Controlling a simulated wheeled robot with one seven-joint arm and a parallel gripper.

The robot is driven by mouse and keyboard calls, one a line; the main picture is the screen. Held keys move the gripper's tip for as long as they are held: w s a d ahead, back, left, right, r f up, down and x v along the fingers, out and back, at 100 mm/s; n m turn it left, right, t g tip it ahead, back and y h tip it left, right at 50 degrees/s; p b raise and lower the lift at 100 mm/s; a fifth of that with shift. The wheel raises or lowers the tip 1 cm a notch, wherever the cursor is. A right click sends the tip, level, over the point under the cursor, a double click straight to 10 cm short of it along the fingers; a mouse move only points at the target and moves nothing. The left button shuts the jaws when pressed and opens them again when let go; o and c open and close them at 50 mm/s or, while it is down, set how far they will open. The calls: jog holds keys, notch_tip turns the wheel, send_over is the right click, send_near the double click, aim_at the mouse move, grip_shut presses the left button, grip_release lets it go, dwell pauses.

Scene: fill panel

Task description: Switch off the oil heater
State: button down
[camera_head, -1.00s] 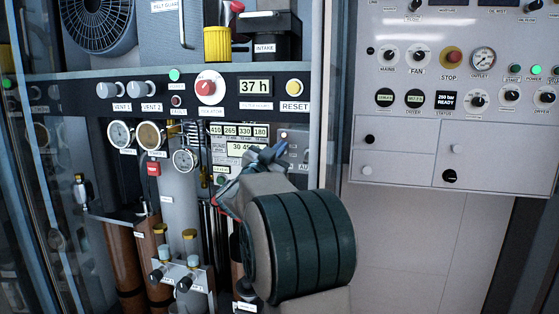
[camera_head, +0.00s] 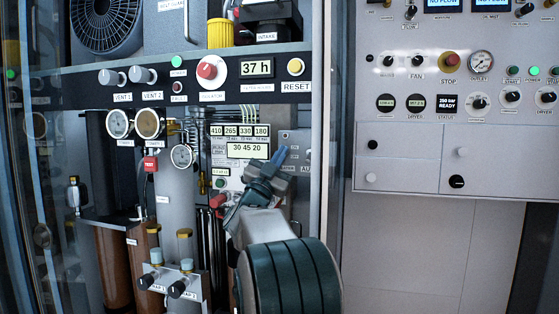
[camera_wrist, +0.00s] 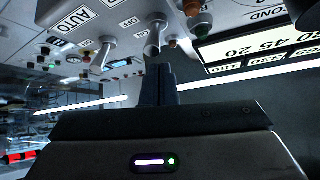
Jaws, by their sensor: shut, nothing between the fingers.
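My gripper (camera_head: 279,155) has its dark fingers together and empty, in front of the control plate right of the numeric displays. In the wrist view, the fingers (camera_wrist: 158,72) point at a grey switch lever (camera_wrist: 155,38), with the tips just below it in the picture; I cannot tell whether they touch. A second lever (camera_wrist: 98,55) stands to its left, near an AUTO label. No oil heater label is readable in either view, so I cannot tell which switch is the heater's. My gripper and arm hide part of the plate in the head view.
A lit display (camera_head: 247,149) is left of my gripper. A red knob (camera_head: 208,71) and a RESET button (camera_head: 295,67) are on the bar above. Gauges and brown cylinders (camera_head: 113,265) fill the left. A second panel (camera_head: 455,100) is at the right.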

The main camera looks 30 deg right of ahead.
jog(key=s+v, duration=0.1)
jog(key=v, duration=0.7)
jog(key=shift+s+r, duration=0.1)
dwell(0.4)
jog(key=w+a+r+n+t+y+p, duration=0.35)
jog(key=a+n+t+y+p, duration=0.55)
jog(key=y, duration=0.4)
jog(key=s+a+f+n+g+y+p, duration=0.35)
jog(key=a+n+y+p, duration=0.25)
jog(key=a+y, duration=0.2)
jog(key=s+a+f+n+g+y+p, duration=0.1)
jog(key=s+a+f+g+p, duration=0.1)
jog(key=s, duration=0.7)
jog(key=s+a+f+n+g+y+p, duration=0.1)
jog(key=s+a+f+g+p, duration=0.1)
jog(key=s+g+p, duration=0.3)
jog(key=s+a+f+n+g+p, duration=0.2)
jog(key=s+g+p, duration=0.2)
jog(key=s, duration=0.9)
jog(key=shift+s+a+f+g+y, duration=0.15)
jog(key=shift+a+f+g+y, duration=0.25)
jog(key=shift+g, duration=0.75)
